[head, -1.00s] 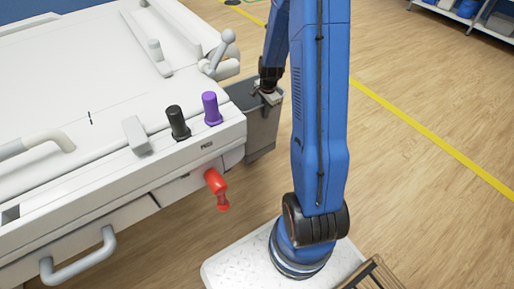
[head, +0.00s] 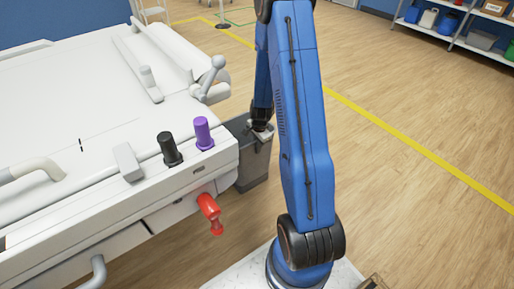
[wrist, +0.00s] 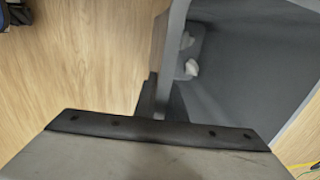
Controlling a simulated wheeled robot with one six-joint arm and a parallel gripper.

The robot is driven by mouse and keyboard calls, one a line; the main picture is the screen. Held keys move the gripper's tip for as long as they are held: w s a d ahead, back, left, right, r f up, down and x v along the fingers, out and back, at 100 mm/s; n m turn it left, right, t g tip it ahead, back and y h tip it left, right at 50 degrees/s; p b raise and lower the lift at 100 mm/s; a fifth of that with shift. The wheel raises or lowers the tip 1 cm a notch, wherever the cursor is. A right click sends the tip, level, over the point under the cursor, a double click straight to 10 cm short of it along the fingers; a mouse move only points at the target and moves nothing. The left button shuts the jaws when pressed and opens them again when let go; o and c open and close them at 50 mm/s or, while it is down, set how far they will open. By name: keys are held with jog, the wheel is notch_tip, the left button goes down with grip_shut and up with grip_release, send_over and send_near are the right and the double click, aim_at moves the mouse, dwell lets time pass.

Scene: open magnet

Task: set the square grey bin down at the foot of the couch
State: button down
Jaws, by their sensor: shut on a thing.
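The square grey bin (head: 254,172) is at the right end of the white couch (head: 75,80), partly hidden behind its corner. My gripper (head: 262,132) is shut on the bin's upper edge. In the wrist view the bin's rim (wrist: 172,55) runs up from the gripper, with its dark grey inside (wrist: 265,50) to the right. A small whitish thing (wrist: 191,68) lies inside the bin. The bin looks upright. Whether its base touches the floor I cannot tell.
A red handle (head: 209,212) sticks out of the couch end; black (head: 169,148) and purple (head: 203,132) knobs stand on its top. Shelves with boxes (head: 465,30) stand at the back right. Wood floor (head: 410,200) with a yellow line (head: 400,145) is open to the right.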

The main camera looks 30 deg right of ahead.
jog(key=c, duration=1.8)
grip_release()
jog(key=shift+c, duration=0.2)
notch_tip(320, 180, up, 12)
jog(key=s, duration=0.1)
jog(key=shift+s, duration=0.3)
jog(key=shift+s, duration=0.1)
